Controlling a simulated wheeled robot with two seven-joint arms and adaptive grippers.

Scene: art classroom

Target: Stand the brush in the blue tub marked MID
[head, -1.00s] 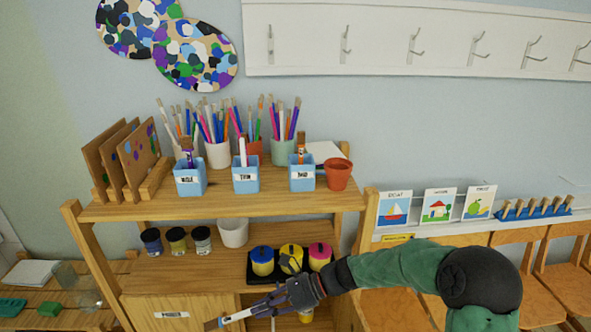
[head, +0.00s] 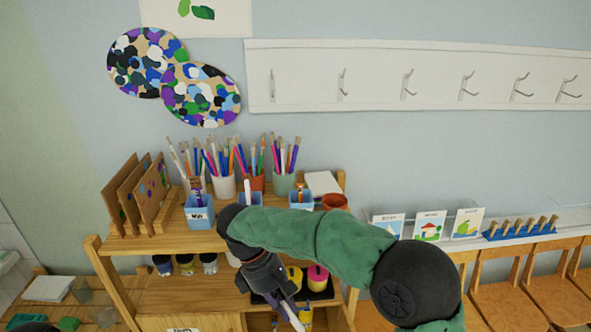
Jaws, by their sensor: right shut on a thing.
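Three blue tubs stand on the upper shelf, each with a brush in it. The right tub (head: 301,205) looks like the one marked MID, judging by the earlier frame; my arm hides its label now. The middle tub (head: 257,198) is partly hidden by my arm. The left tub (head: 200,214) shows a white label too small to read surely. My right gripper (head: 285,306) is low in front of the shelf, shut on a pale brush (head: 293,317), whose lower part runs out of the picture. My left gripper is not in view.
Cardboard panels in a rack (head: 140,195) stand at left. The lower shelf holds jars (head: 186,265) and yellow and pink paint pots (head: 317,278). Chairs (head: 505,285) stand at right.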

